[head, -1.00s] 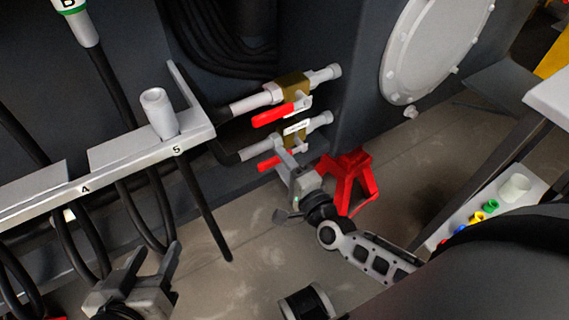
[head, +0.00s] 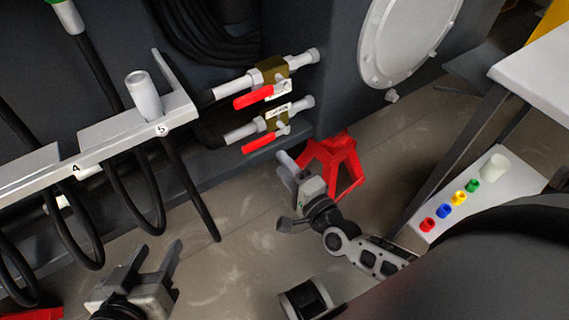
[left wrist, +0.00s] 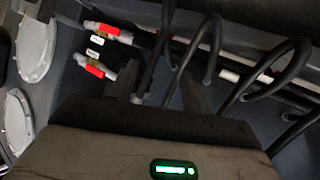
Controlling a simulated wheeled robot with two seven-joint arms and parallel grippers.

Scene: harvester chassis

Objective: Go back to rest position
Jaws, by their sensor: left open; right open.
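My left gripper (head: 150,266) is at the lower left of the head view, its two fingers apart and empty, above the floor below the hose rack. In the left wrist view its fingers (left wrist: 155,85) show in front of the dark hoses. My right gripper (head: 289,172) is open and empty near the middle of the head view. It is below the lower red-handled valve (head: 265,138) and apart from it, in front of the red jack stand (head: 335,165). The upper red-handled valve (head: 262,90) sits above.
A metal rack (head: 120,130) labelled 4 and 5 holds dark hoses at left. A white tray (head: 520,185) with coloured caps and a white cup lies at right, beside a light table (head: 530,70). A round cover (head: 410,40) is on the chassis. Open floor lies between the arms.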

